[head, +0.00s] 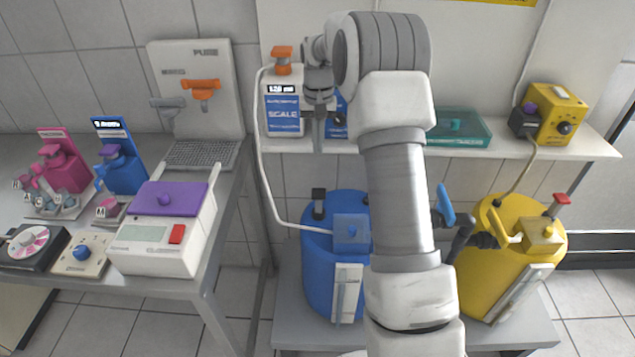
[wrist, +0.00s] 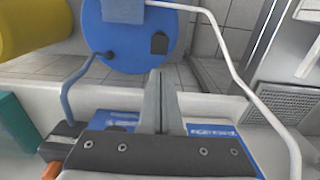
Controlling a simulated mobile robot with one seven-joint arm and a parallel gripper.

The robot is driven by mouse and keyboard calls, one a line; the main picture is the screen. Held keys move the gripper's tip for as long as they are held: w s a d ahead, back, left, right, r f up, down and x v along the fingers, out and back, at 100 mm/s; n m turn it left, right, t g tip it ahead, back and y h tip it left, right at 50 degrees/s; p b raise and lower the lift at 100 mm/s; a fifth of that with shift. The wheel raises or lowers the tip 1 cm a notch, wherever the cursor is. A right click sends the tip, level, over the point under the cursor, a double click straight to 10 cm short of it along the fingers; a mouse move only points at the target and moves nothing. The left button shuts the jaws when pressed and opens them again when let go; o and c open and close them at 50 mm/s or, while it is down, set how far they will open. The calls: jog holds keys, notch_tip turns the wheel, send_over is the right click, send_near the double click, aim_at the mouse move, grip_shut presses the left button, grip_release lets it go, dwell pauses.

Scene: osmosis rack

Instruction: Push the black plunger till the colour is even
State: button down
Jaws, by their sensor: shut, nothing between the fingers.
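The black plunger (head: 319,197) stands upright on top of the blue tank (head: 317,275), left of the blue block on its lid. In the wrist view the plunger (wrist: 159,43) is a small black shape on the blue lid (wrist: 135,65), just beyond my fingertips. My gripper (head: 317,148) points down at the shelf's front edge, above the plunger and apart from it. In the wrist view its fingers (wrist: 159,75) are shut together with nothing between them. A pale upright panel (head: 347,292) is on the tank's front; I cannot make out any colour reading.
A yellow tank (head: 480,270) with a red-topped valve (head: 560,200) stands at the right. A white hose (head: 262,170) runs from the shelf to the blue tank. Scale boxes (head: 284,112) are on the shelf close behind my gripper. A table with instruments (head: 165,225) is at left.

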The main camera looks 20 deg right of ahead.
aim_at(318, 193)
notch_tip(318, 193, down, 14)
jog(key=shift+b, duration=0.4)
dwell(0.3)
jog(key=shift+f+b, duration=1.4)
jog(key=shift+f, duration=1.2)
jog(key=shift+s, duration=0.1)
notch_tip(318, 193, up, 14)
jog(key=p, duration=0.3)
jog(key=shift+r, duration=0.2)
